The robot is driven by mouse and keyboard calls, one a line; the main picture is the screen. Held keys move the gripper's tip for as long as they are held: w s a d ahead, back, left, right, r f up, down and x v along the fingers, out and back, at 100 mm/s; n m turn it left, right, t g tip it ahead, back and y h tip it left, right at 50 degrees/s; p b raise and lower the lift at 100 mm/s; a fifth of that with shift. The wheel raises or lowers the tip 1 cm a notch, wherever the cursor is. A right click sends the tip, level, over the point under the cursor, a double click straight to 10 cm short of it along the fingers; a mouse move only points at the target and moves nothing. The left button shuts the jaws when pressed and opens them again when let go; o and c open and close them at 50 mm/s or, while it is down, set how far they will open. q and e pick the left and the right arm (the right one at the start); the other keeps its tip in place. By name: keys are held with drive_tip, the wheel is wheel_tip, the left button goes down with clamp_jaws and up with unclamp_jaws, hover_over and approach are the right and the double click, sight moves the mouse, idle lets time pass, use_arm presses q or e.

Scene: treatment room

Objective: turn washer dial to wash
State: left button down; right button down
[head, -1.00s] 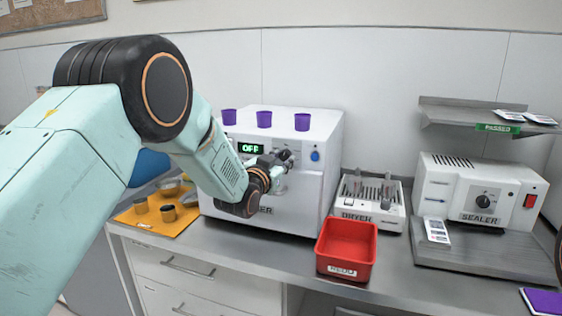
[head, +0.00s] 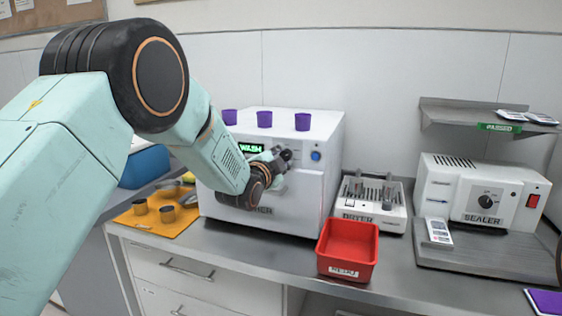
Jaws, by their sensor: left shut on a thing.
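The washer (head: 305,215) is a white box on the counter. Its green display (head: 251,148) reads WASH. My left gripper (head: 283,158) is at the washer's front panel, shut on the dial, which is mostly hidden behind the fingers. A blue button (head: 316,155) is on the panel just right of the gripper. My left arm covers the left part of the washer's front and part of its label. My right gripper is not in the picture.
Several purple cups (head: 264,119) stand on the washer. A red bin (head: 347,249) sits at the counter's front edge, with the dryer (head: 374,212) behind it and the sealer (head: 470,197) at right. Metal cups (head: 167,213) stand on an orange mat (head: 150,224) at left.

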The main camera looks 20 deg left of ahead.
use_arm(q)
drive_tip(key=shift+r+m, duration=0.25)
drive_tip(key=shift+m, duration=0.25)
idle(0.3)
drive_tip(key=c, duration=1)
unclamp_jaws()
drive_tip(key=shift+d+f, duration=0.1)
drive_tip(key=shift+c, duration=0.2)
drive_tip(key=shift+s, duration=0.1)
drive_tip(key=shift+s+f, duration=0.1)
drive_tip(key=shift+s, duration=0.15)
drive_tip(key=s, duration=0.7)
drive_tip(key=shift+a+r, duration=0.3)
drive_tip(key=shift+r, duration=0.05)
drive_tip(key=shift+s, duration=0.15)
